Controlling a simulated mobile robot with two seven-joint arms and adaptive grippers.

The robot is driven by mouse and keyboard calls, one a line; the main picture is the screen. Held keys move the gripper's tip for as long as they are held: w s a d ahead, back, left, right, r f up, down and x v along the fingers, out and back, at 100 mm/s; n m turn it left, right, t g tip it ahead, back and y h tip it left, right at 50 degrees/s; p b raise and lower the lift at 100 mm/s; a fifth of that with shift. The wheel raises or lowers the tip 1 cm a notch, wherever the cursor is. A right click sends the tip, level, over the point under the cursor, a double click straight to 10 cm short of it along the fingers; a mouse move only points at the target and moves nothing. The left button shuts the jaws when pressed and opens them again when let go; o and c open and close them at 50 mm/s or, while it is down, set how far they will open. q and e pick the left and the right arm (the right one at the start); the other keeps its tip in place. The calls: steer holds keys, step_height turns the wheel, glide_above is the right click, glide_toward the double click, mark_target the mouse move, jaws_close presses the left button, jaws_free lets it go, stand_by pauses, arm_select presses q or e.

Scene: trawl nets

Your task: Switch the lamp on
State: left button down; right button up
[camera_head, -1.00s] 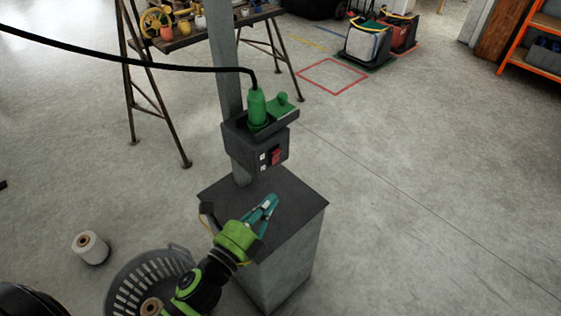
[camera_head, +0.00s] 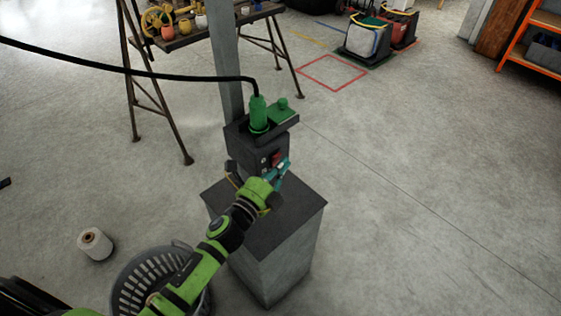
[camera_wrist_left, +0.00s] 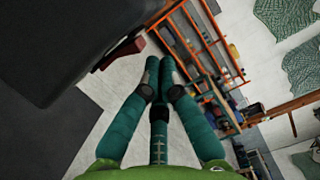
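A dark switch box (camera_head: 250,148) is mounted on a post above a grey pedestal, with a red rocker switch (camera_head: 275,158) on its front. A green plug (camera_head: 258,114) with a black cable sits in the socket on top. My left gripper (camera_head: 284,166) is at the box front, just beside and below the red switch, partly covering it. In the left wrist view its teal fingers (camera_wrist_left: 160,82) come together at the tips with nothing between them. The red switch (camera_wrist_left: 122,52) shows left of the tips, apart from them in the picture; contact cannot be told. No lamp is identifiable. My right gripper is not seen.
The pedestal (camera_head: 285,235) stands under the box. A grey basket (camera_head: 130,285) and a white spool (camera_head: 95,243) are on the floor at lower left. A trestle table (camera_head: 185,38) stands behind the post.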

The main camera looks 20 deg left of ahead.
arm_select(q)
steer(key=shift+w, duration=0.1)
steer(key=n+p, duration=0.1)
steer(key=a+n+p, duration=0.1)
steer(key=p, duration=0.1)
steer(key=shift+w+a+r+g, duration=0.1)
steer(key=shift+w+r+g, duration=0.2)
steer(key=shift+r, duration=0.1)
